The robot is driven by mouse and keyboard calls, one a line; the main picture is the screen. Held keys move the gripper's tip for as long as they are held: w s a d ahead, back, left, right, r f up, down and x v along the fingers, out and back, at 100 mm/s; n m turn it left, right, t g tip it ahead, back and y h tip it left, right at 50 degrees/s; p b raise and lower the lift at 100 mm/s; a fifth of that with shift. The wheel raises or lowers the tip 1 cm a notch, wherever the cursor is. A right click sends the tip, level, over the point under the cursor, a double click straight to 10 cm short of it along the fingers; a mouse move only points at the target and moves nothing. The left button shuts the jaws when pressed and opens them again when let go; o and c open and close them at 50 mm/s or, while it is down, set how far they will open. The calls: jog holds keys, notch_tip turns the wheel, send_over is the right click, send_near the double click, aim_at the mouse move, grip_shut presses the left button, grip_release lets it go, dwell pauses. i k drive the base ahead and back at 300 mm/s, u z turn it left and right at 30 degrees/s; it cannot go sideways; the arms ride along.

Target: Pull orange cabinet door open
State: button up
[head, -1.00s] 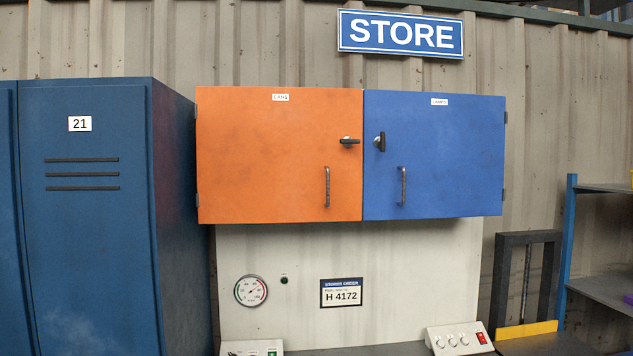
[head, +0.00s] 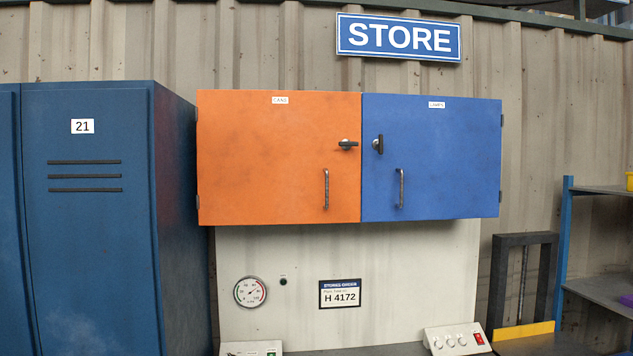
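The orange cabinet door (head: 265,155) is shut, on the left half of a wall cabinet in the head view. Its hinges are on its left edge. A vertical metal bar handle (head: 326,188) sits low near its right edge. Above the handle is a dark turn latch (head: 348,144), its lever lying horizontal. A small white label is near the door's top. My gripper is not in view.
The blue door (head: 430,155) beside it is shut, its latch lever (head: 379,144) vertical. A tall blue locker (head: 110,220) stands close on the left and projects forward. Below are a white panel with a gauge (head: 250,292) and a control box (head: 457,339). A shelf rack (head: 566,255) is on the right.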

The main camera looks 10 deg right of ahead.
aim_at(274, 157)
jog(key=u, duration=0.05)
jog(key=i, duration=1)
jog(key=z, duration=0.05)
